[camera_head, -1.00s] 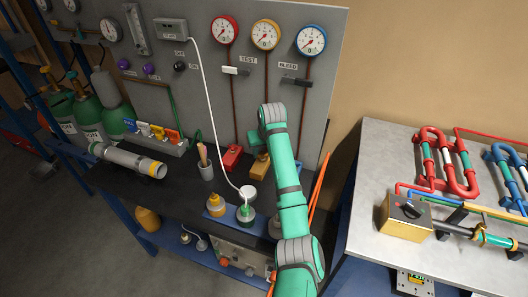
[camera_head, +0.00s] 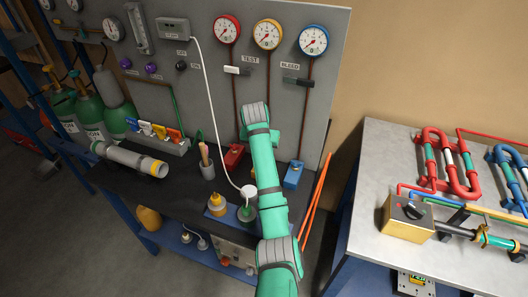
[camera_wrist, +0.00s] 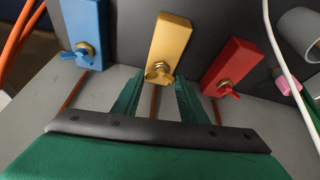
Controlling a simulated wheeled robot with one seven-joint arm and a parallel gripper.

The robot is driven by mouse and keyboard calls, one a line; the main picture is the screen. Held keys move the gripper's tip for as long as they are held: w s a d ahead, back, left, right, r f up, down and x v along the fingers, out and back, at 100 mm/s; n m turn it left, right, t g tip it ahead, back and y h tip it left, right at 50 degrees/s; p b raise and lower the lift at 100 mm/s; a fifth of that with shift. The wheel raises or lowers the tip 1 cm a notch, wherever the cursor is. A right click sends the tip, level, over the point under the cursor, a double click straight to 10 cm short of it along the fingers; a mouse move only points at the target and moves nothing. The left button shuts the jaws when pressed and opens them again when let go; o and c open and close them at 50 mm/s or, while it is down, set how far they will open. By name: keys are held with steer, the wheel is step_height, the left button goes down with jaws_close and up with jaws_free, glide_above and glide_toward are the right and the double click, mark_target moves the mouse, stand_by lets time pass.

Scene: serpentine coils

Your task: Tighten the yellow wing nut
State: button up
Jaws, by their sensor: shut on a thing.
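The yellow wing nut (camera_wrist: 158,71) sits on the lower face of a yellow block (camera_wrist: 171,37) in the wrist view. My gripper (camera_wrist: 158,82) reaches up to it with one green finger on each side, and its jaws are shut on the nut. How firmly the fingertips touch the wings is hard to see.
A blue block (camera_wrist: 87,24) with a blue wing nut (camera_wrist: 80,54) stands left of the yellow one, and a red block (camera_wrist: 233,66) with a red wing nut (camera_wrist: 222,89) stands right. A white cable (camera_head: 213,110) hangs at the panel. Bottles stand near my arm.

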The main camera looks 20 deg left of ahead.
steer(key=shift+w+r, duration=0.1)
steer(key=shift+r, duration=0.1)
steer(key=o, duration=0.7)
steer(key=shift+o, duration=0.5)
steer(key=shift+f, duration=0.1)
steer(key=v, duration=1.1)
steer(key=shift+f, duration=0.1)
